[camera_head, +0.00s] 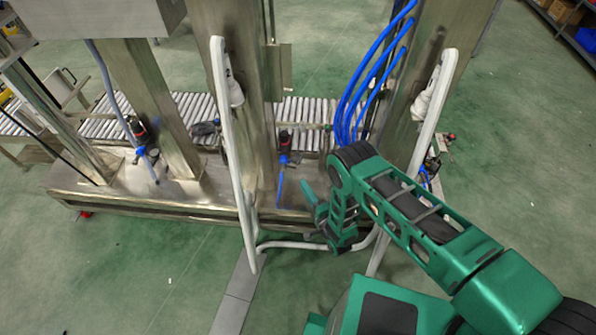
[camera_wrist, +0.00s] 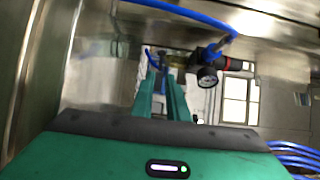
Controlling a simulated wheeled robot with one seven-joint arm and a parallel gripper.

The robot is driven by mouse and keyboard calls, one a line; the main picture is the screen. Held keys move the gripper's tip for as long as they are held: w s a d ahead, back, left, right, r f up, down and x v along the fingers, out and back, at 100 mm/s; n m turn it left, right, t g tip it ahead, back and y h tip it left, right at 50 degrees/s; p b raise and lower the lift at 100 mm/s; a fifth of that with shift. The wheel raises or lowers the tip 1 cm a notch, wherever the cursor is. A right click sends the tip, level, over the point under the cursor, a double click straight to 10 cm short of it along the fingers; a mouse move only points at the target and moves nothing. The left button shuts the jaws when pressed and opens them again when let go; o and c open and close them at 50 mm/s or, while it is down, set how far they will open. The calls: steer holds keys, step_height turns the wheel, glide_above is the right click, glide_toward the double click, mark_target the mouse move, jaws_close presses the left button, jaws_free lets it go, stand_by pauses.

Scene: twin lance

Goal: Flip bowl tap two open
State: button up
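No part in view is labelled as bowl tap two, and I cannot tell which fitting it is. In the head view a dark fitting with a blue lower part (camera_head: 284,158) stands at the middle of the steel frame. A similar dark and red fitting (camera_head: 137,130) is at the left. The wrist view shows a black fitting with a round gauge and red end (camera_wrist: 208,76), right of and beyond my fingers. My gripper (camera_wrist: 162,82) shows two green fingers with a narrow gap and no clear object between them. In the head view its fingertips (camera_head: 312,198) are near the frame's front edge.
Steel posts (camera_head: 243,90) and white curved rails (camera_head: 229,150) stand close to my arm. Blue hoses (camera_head: 365,80) hang at the right post and also cross the wrist view (camera_wrist: 180,10). A roller conveyor (camera_head: 190,108) runs behind. Green floor is clear at the front left.

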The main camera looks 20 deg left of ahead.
mark_target(290, 167)
steer(key=x, duration=0.8)
steer(key=shift+w, duration=0.2)
steer(key=shift+a, duration=0.1)
jaws_close()
steer(key=shift+f+g, duration=0.15)
steer(key=shift+g, duration=0.15)
steer(key=shift+w+d+n+g+y, duration=0.15)
steer(key=shift+w+n+g+y, duration=0.2)
steer(key=shift+n+g+y, duration=0.35)
steer(key=shift+w+d+n+g+y, duration=0.15)
steer(key=shift+w+n+g+y, duration=0.15)
steer(key=shift+n+g+y, duration=0.4)
